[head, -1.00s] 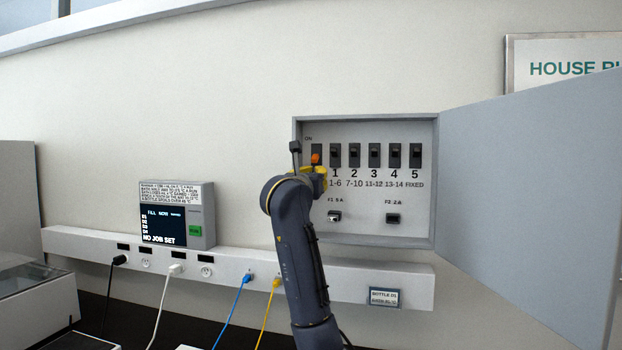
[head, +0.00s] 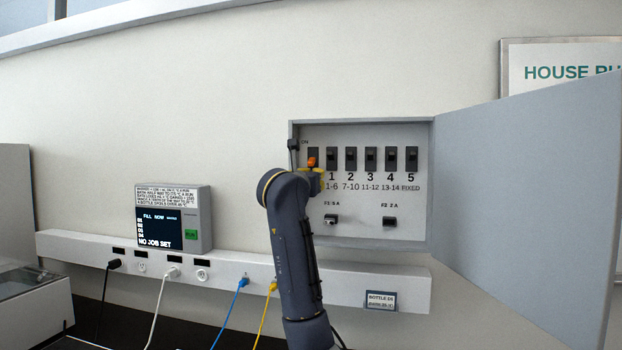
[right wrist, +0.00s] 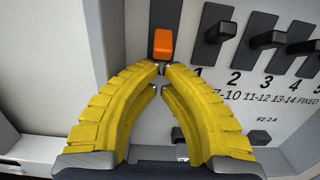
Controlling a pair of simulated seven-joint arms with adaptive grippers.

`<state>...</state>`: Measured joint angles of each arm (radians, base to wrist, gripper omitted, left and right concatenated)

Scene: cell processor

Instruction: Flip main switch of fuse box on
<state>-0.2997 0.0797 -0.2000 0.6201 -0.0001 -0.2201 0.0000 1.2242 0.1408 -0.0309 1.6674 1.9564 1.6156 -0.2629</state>
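The fuse box (head: 435,190) is on the wall with its door open to the right. Its main switch (head: 312,162) is an orange lever on a black plate at the left of the switch row, below an ON label. In the right wrist view the orange lever (right wrist: 163,42) sits at the lower part of its black plate. My right gripper (head: 318,180) is just below the lever. Its yellow fingertips (right wrist: 162,70) are together with nothing between them, close under the lever; I cannot tell whether they touch it. My left gripper is out of view.
Several black switches (head: 371,159) stand right of the main switch, with two fuse holders (head: 390,222) below. The open door (head: 530,190) bounds the right side. A display unit (head: 172,220) and a socket rail with cables (head: 380,285) are at left and below.

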